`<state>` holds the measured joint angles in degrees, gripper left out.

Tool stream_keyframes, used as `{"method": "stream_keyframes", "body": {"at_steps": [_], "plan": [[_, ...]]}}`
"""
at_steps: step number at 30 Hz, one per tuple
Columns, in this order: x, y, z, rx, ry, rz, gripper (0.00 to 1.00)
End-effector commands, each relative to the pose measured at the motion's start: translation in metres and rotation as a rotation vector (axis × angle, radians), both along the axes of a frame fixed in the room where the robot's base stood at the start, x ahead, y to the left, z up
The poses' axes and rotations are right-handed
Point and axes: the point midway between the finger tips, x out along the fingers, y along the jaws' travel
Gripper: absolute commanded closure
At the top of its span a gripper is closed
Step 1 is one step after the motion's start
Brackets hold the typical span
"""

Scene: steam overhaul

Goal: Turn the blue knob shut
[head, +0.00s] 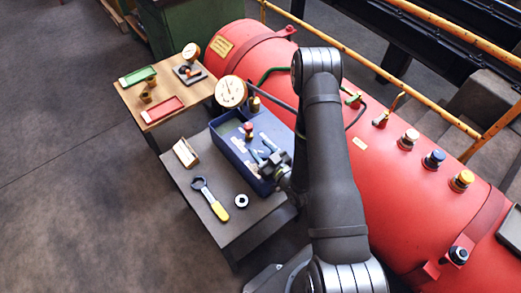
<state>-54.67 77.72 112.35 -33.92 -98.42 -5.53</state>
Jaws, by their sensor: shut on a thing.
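The blue knob (434,158) stands on top of the red boiler (350,185), on a short brass-coloured stem. It is the middle one of a row of three, between a white-topped knob (408,139) and a yellow knob (462,180). I cannot tell how far it is turned. My gripper (267,163) is far to its left, low at the right side of the blue bin (222,150). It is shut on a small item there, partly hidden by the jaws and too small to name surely.
The grey bench (215,232) also holds a yellow-handled ring spanner (210,198), a metal ring (241,201) and a wooden block (185,153). A wooden table (130,97) with red and green trays stands behind. A yellow rail (440,113) runs behind the boiler.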

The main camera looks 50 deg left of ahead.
Motion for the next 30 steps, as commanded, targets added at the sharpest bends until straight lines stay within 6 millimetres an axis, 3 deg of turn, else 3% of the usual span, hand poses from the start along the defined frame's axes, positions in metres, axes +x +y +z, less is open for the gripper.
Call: {"method": "stream_keyframes", "body": {"at_steps": [18,19,22,30], "plan": [[0.0019,-0.0004,-0.0002,-0.001,-0.002,-0.108,0.78],[0.0019,-0.0004,-0.0003,-0.001,-0.002,-0.108,0.51],[0.0019,-0.0004,-0.0003,-0.001,-0.001,-0.108,0.33],[0.0019,-0.0010,-0.0002,-0.001,-0.001,-0.108,0.33]]}}
